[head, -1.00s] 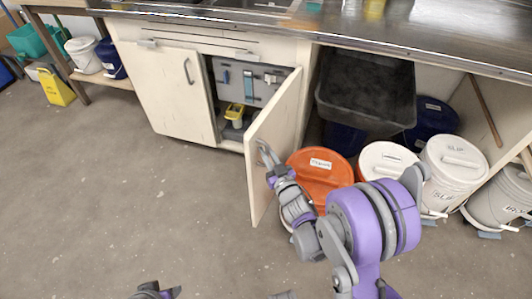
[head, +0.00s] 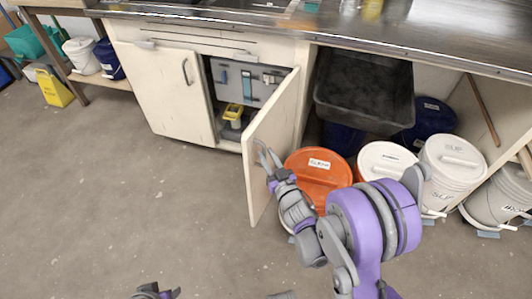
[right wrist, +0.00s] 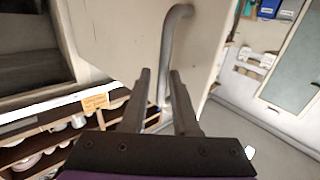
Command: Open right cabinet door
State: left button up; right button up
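The right cabinet door (head: 272,140) stands swung out from the cabinet, at roughly a right angle to its front. My right gripper (head: 268,157) is beside the door's outer face, with its fingers spread. In the right wrist view, the grey bar handle (right wrist: 176,40) runs down the door face, and its lower end shows between the two open fingers (right wrist: 160,90). I cannot tell whether they touch it. Part of my left gripper (head: 157,292) shows low at the bottom edge of the head view, away from the cabinet.
The left cabinet door (head: 165,95) is closed. A yellow item (head: 233,114) stands inside the cabinet. An orange-lidded bucket (head: 318,180) and white buckets (head: 452,165) stand right of the open door, below a black tub (head: 365,95). The floor (head: 120,200) at left is clear.

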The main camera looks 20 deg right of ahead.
jog(key=s+d, duration=0.1)
jog(key=s, duration=0.8)
jog(key=shift+s+d+b, duration=0.15)
jog(key=shift+b, duration=0.2)
